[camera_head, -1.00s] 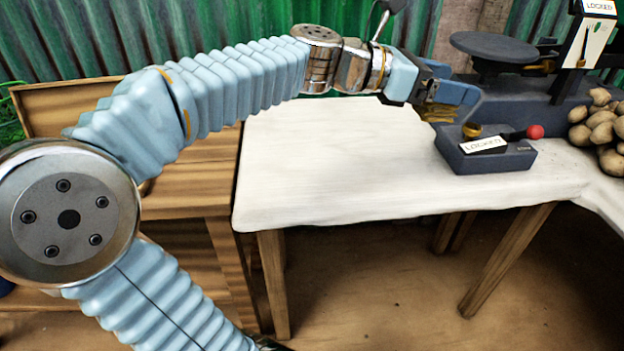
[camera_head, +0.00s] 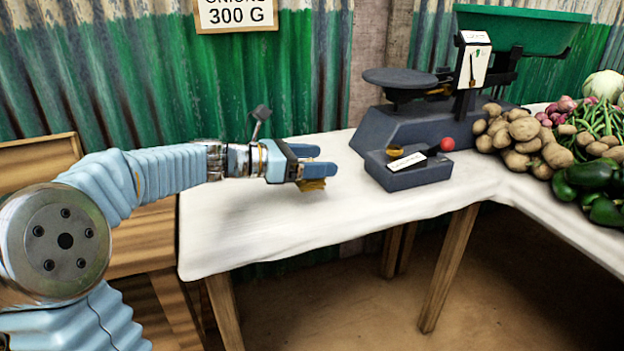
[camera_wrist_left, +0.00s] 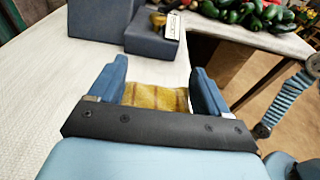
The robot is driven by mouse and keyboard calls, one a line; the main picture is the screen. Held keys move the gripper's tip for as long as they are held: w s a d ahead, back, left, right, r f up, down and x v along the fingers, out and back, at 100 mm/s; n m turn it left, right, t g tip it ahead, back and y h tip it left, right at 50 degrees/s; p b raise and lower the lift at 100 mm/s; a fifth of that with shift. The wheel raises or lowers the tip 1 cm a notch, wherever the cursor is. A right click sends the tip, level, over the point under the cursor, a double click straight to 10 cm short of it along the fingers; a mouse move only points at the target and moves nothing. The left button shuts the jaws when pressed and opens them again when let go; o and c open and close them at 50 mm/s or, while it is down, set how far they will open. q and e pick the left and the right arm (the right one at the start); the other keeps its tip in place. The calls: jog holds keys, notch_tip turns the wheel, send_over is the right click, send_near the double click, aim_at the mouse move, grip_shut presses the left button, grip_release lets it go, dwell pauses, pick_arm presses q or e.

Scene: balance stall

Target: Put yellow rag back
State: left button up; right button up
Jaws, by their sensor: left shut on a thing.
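The yellow rag (camera_head: 312,185) hangs from my left gripper (camera_head: 318,160) above the white-topped table (camera_head: 250,215), left of the scale's lever box. In the left wrist view the rag (camera_wrist_left: 156,97) fills the space between the two blue fingers (camera_wrist_left: 158,85); it is yellow with brownish stripes. The fingers are shut on it. Whether the rag touches the table is hard to tell. My right gripper is not in view.
A dark scale (camera_head: 420,125) with a round pan and green tray stands at the back. Its lever box (camera_head: 410,178) has a red knob. Potatoes (camera_head: 525,135) and green peppers (camera_head: 590,180) lie at right. The tabletop's front left is clear.

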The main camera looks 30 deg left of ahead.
pick_arm(q)
jog(key=shift+w+a+f, duration=0.15)
jog(key=shift+a+f, duration=0.1)
jog(key=shift+f, duration=0.1)
jog(key=f, duration=0.2)
jog(key=shift+w+a+f+b, duration=0.2)
jog(key=shift+w+f+b, duration=0.05)
jog(key=shift+f+b, duration=0.15)
jog(key=shift+f, duration=0.4)
jog(key=shift+f, duration=0.25)
jog(key=o, duration=1.5)
jog(key=shift+r, duration=0.3)
jog(key=v, duration=1.2)
jog(key=shift+s, duration=0.1)
